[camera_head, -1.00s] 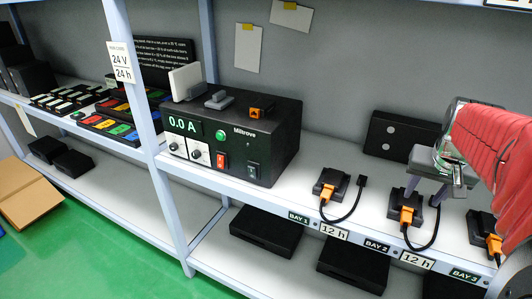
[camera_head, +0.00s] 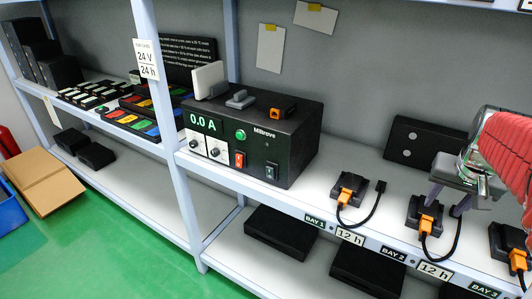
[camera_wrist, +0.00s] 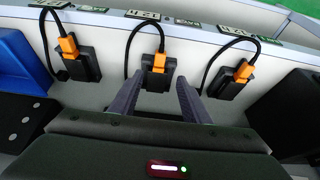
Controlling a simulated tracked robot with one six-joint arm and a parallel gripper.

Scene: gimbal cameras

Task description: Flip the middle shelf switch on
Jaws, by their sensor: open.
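A black power unit (camera_head: 290,140) labelled Miltrove stands on the middle shelf (camera_head: 325,205) in the head view, its display reading 0.0 A. Its front has a red rocker switch (camera_head: 239,160), a dark rocker switch (camera_head: 271,171), a green round button (camera_head: 240,134) and two knobs. I cannot tell the switches' positions. My gripper (camera_head: 450,200) is open and empty, right of the unit, above the middle black dock with an orange plug (camera_head: 425,216). The wrist view shows my gripper (camera_wrist: 157,92) with its fingers spread on either side of the middle dock's orange plug (camera_wrist: 159,62); contact is unclear.
More plugged docks sit at bay 1 (camera_head: 350,189) and bay 3 (camera_head: 512,246), with loose cables. A black box (camera_head: 425,143) stands behind. A shelf upright (camera_head: 160,90) stands left of the unit. Cardboard (camera_head: 42,182) lies on the green floor.

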